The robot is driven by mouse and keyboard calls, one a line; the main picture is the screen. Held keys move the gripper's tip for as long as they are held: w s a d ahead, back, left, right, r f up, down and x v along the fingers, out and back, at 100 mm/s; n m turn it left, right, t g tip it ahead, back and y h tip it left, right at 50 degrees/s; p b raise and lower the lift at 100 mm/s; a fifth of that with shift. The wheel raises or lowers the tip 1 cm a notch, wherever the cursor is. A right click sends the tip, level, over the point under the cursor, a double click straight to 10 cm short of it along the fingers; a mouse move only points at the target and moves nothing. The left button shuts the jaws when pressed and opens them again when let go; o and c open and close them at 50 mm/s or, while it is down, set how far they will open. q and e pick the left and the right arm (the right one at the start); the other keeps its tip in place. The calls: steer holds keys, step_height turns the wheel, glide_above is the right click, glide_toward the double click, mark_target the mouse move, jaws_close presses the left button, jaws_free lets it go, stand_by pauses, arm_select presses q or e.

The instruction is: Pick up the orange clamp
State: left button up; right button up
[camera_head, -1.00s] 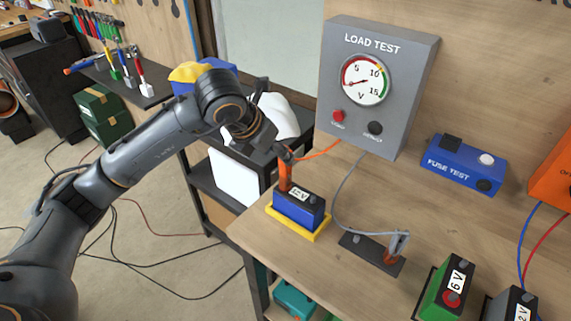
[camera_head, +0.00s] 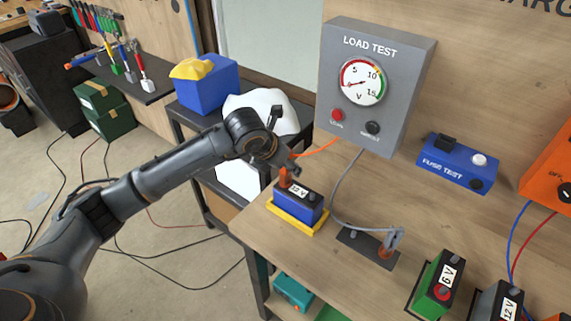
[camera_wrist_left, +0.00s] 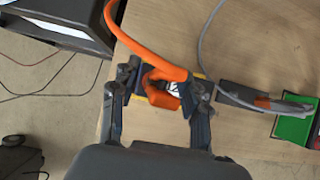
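The orange clamp (camera_head: 284,179) stands upright at the left end of the blue 12 V battery (camera_head: 298,206), which sits in a yellow tray (camera_head: 290,222) on the bench. An orange cable (camera_head: 318,150) runs from the clamp toward the load tester. My left gripper (camera_head: 288,168) is at the top of the clamp. In the left wrist view, the clamp (camera_wrist_left: 165,86) lies between the two spread fingers of the left gripper (camera_wrist_left: 163,88). A gap shows on its left side; contact on its right side is unclear. My right gripper is in neither view.
The grey load test box (camera_head: 368,90) stands behind the battery. A grey-cabled clamp (camera_head: 390,243) rests on a dark plate (camera_head: 352,239) to the right. A green 6 V battery (camera_head: 435,287) is at the front right. Bare bench lies behind the grey clamp.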

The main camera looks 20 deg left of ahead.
arm_select(q)
jaws_close()
steer(key=shift+r, duration=0.15)
steer(key=shift+r+b, duration=0.65)
steer(key=shift+b, duration=0.15)
steer(key=s+d+r+b, duration=0.4)
steer(key=s+r+b, duration=0.1)
steer(key=s+r, duration=0.6)
steer(key=shift+s+r, duration=0.25)
steer(key=shift+s, duration=1.05)
steer(key=shift+a, duration=0.1)
steer(key=shift+b, duration=0.35)
